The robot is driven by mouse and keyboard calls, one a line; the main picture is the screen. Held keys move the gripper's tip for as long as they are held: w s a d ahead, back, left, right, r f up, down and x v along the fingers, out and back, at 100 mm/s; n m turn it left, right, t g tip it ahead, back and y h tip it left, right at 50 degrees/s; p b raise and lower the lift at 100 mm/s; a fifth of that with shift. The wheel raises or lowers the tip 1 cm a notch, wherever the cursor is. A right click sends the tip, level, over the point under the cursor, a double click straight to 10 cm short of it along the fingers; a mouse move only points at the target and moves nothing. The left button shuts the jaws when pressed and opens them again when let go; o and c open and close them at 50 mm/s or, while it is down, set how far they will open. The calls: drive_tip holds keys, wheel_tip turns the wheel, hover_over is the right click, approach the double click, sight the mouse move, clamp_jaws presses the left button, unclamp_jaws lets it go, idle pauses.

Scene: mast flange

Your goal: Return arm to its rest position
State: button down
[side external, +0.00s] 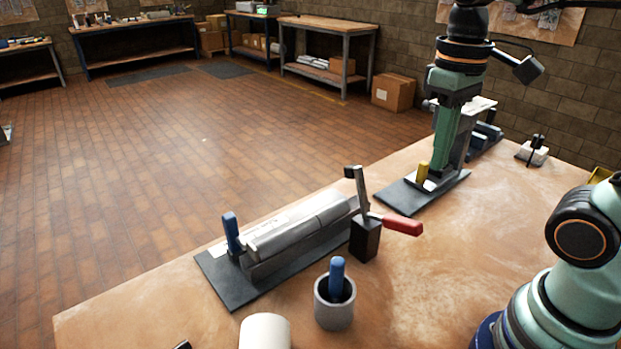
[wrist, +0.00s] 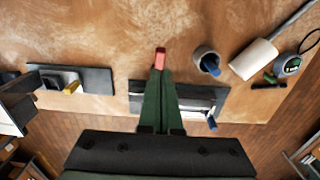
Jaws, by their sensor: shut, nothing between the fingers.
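My gripper (side external: 438,170) hangs from the raised arm at the upper right of the side view, its green fingers pointing down. In the wrist view the fingers (wrist: 157,74) meet at their tips, shut and empty. In the side view they overlap the rear dark plate (side external: 398,197) with its yellow piece (side external: 423,173); their height above it is hard to tell. In the wrist view the tips lie over the red handle (wrist: 160,59) of a clamp, with no visible contact. In the side view this red handle (side external: 403,224) is apart from the fingers.
A grey half-round mast part (side external: 300,226) lies on a dark plate (side external: 225,285), with a blue-handled tool (side external: 231,232) upright at its end. A grey cup (side external: 334,312) holds another blue handle. A white cylinder (side external: 265,331) is nearby. The table's right-middle is clear.

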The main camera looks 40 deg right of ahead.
drive_tip(key=shift+w+d+f+t, duration=0.1)
drive_tip(key=shift+w+f+t, duration=0.35)
drive_tip(key=shift+w+t, duration=0.45)
drive_tip(key=shift+w+d+f+t, duration=0.15)
drive_tip(key=shift+w+f+t, duration=0.45)
drive_tip(key=shift+t, duration=0.45)
drive_tip(key=shift+w+d+f+t, duration=0.1)
drive_tip(key=shift+w+f+t, duration=0.25)
drive_tip(key=shift+w+t, duration=0.55)
